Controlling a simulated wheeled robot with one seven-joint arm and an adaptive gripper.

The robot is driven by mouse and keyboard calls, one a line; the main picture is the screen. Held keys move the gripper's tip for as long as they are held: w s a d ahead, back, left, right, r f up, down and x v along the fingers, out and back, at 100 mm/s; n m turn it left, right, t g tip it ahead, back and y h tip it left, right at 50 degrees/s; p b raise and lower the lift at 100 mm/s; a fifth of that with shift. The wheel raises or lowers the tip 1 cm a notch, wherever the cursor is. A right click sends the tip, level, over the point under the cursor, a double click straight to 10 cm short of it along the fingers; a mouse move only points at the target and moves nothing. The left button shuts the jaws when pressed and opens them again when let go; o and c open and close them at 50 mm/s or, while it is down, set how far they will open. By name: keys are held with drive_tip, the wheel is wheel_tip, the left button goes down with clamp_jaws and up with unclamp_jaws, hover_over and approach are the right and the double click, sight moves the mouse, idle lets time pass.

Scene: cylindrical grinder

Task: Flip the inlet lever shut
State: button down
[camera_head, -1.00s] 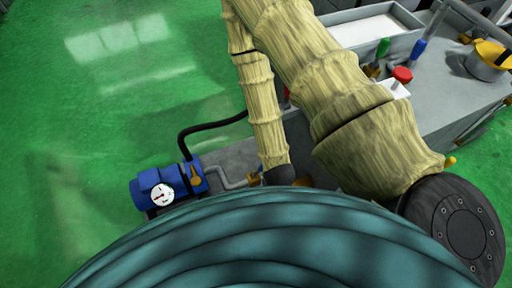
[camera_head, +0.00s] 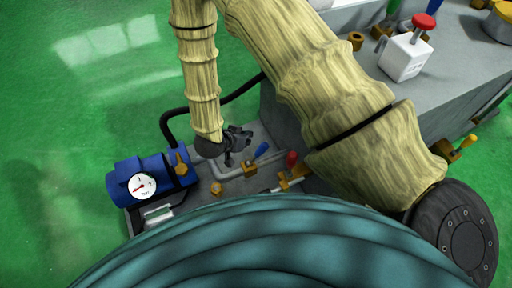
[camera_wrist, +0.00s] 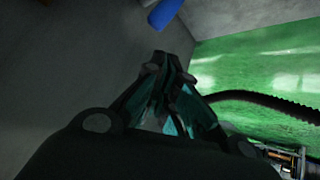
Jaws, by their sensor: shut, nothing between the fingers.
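A blue-handled lever (camera_head: 261,150) stands tilted on a brass valve on the grey pipe beside the pump. A red-handled lever (camera_head: 291,159) is on brass fittings just to its right. I cannot tell from the pictures which of them is the inlet lever. My gripper (camera_head: 243,142) is shut and empty, a little to the upper left of the blue handle in the head view, apparently apart from it. In the wrist view my gripper (camera_wrist: 172,62) points toward a grey surface, with a blue handle (camera_wrist: 164,13) just beyond its fingertips at the top edge.
A blue pump (camera_head: 150,178) with a white dial gauge stands left, with a black hose (camera_head: 212,102) curving behind my arm. The grey machine bed (camera_head: 365,95) carries a white box (camera_head: 405,57) with a red knob. Green floor is open at left.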

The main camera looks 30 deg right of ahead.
drive_tip(key=w+a+f+m+h+b, duration=0.1)
drive_tip(key=w+f+m+b, duration=0.1)
drive_tip(key=b, duration=0.1)
drive_tip(key=m+g+h+b, duration=0.1)
drive_tip(key=m+g+b, duration=0.4)
drive_tip(key=b, duration=0.4)
approach(261, 147)
drive_tip(key=shift+m+t, duration=0.3)
drive_tip(key=shift+t, duration=0.1)
drive_tip(key=b+x, duration=0.5)
drive_tip(key=shift+s+f, duration=0.35)
drive_tip(key=shift+b+x, duration=0.55)
drive_tip(key=shift+x, duration=0.25)
drive_tip(key=shift+d+r+p, duration=0.15)
drive_tip(key=shift+r+p, duration=0.1)
drive_tip(key=shift+p, duration=0.3)
